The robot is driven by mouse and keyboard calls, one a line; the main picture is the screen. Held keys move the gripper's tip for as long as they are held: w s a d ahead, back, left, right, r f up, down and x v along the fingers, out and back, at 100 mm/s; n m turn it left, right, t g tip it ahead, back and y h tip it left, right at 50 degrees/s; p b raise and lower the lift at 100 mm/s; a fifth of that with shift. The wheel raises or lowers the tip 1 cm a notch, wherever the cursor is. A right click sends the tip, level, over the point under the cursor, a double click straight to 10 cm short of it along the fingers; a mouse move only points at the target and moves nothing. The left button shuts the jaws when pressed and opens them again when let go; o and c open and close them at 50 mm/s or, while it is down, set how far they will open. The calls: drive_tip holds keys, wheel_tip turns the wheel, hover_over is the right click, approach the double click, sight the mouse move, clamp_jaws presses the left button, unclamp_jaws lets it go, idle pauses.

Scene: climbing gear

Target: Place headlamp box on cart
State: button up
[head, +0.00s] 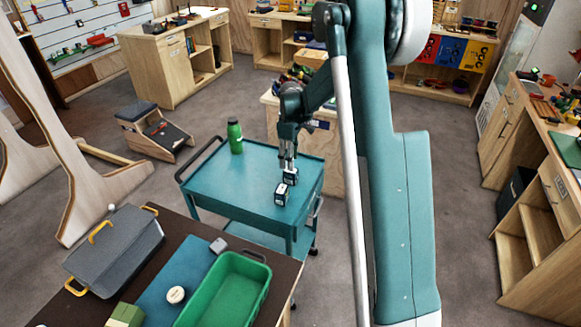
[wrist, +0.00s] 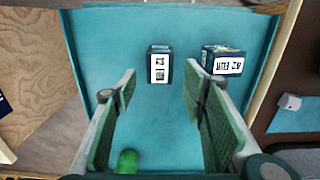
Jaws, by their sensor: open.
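Two small dark boxes with white labels stand on the top of the teal cart (head: 215,185). The farther box (head: 290,177) is right below my gripper (head: 288,168); the nearer box (head: 281,195) is just in front of it. I cannot read which is the headlamp box. In the wrist view, my gripper (wrist: 160,75) is open and empty, its green-padded fingers wide apart. The farther box (wrist: 160,64) shows between the fingertips, and the nearer box (wrist: 222,60) lies right of them. The gap between fingertips and box is hard to judge.
A green bottle (head: 235,137) stands on the cart's far left part. A dark table in front holds a green bin (head: 228,290), a grey toolbox (head: 117,250) and a white round item (head: 176,295).

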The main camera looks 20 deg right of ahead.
drive_tip(key=shift+r, duration=1.5)
drive_tip(key=shift+r, duration=0.1)
drive_tip(key=s+a+r+m+t, duration=0.2)
drive_tip(key=s+a+r, duration=0.3)
drive_tip(key=s+r, duration=0.5)
drive_tip(key=s+a+r+m+t, duration=0.15)
drive_tip(key=s+a+r, duration=0.25)
drive_tip(key=s+r, duration=0.6)
drive_tip(key=s+a+m+t, duration=0.2)
drive_tip(key=s+a, duration=0.1)
drive_tip(key=s, duration=0.8)
drive_tip(key=s+a+m+t, duration=0.1)
drive_tip(key=s+a+m, duration=0.2)
drive_tip(key=s, duration=0.9)
drive_tip(key=shift+s+f+t, duration=0.25)
drive_tip(key=shift+f+t, duration=0.1)
drive_tip(key=shift+f, duration=0.05)
